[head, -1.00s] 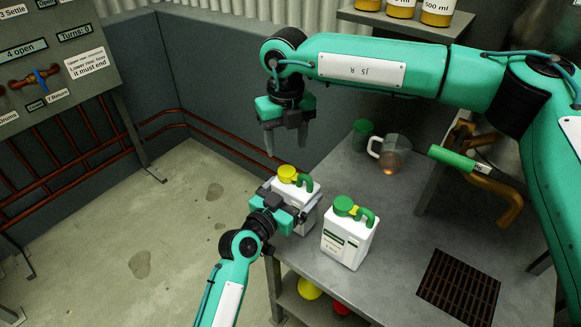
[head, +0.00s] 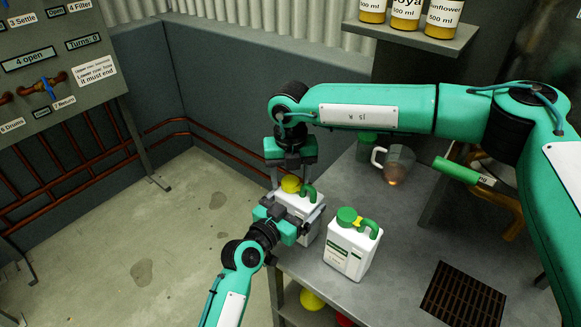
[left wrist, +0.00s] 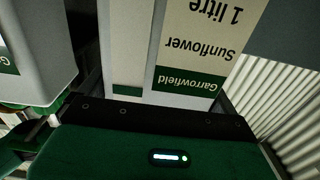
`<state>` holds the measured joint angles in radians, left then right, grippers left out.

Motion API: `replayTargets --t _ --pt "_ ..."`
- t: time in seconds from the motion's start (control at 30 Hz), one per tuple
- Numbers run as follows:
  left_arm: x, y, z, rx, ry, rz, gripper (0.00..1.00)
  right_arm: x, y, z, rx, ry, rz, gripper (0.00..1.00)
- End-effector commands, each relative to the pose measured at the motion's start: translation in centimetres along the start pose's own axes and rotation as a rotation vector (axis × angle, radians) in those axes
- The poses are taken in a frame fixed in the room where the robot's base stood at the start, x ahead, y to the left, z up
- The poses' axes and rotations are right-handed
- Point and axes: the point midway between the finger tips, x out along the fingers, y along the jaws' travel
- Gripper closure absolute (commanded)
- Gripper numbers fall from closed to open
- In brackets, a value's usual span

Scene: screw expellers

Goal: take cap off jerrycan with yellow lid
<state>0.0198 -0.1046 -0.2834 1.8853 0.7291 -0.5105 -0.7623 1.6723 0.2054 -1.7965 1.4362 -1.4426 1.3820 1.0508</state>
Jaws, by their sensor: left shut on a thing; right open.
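The jerrycan with the yellow lid (head: 311,222) stands on the grey bench near its left edge. Its yellow cap (head: 291,184) is on top, beside a green handle. My left gripper (head: 296,222) is shut on the body of this jerrycan from the front left. In the left wrist view the jerrycan's label (left wrist: 195,45) reads "Sunflower 1 litre" and fills the space before the gripper. My right gripper (head: 289,178) points down from above, open, with its fingers around or just beside the yellow cap; contact cannot be told.
A second white jerrycan (head: 347,252) with a green lid stands close on the right. A clear jug (head: 398,166) and a green cup (head: 367,146) stand further back. A dark grate (head: 462,298) lies at the bench's front right. A shelf (head: 410,30) holds bottles behind my right arm.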

Motion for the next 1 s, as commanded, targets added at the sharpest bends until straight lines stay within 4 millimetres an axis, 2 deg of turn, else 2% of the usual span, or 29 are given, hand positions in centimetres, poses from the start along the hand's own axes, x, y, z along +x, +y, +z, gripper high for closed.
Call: replayTargets --t 0.27,0.5,0.67,1.0 --pt "0.00 0.00 0.02 0.000 0.000 0.000 0.69 0.18 -0.01 0.00 0.000 0.000 0.000 0.45" --pt "0.00 -0.01 0.02 0.000 0.000 0.000 0.69 0.17 -0.03 0.00 0.000 0.001 0.000 0.90" --pt "-0.01 -0.02 0.02 0.000 0.000 0.000 0.69 0.19 -0.04 -0.01 -0.049 0.001 0.000 0.90" --pt "-0.01 -0.05 0.02 0.000 0.000 -0.001 0.69 0.17 -0.09 0.01 -0.486 0.002 -0.001 0.90"
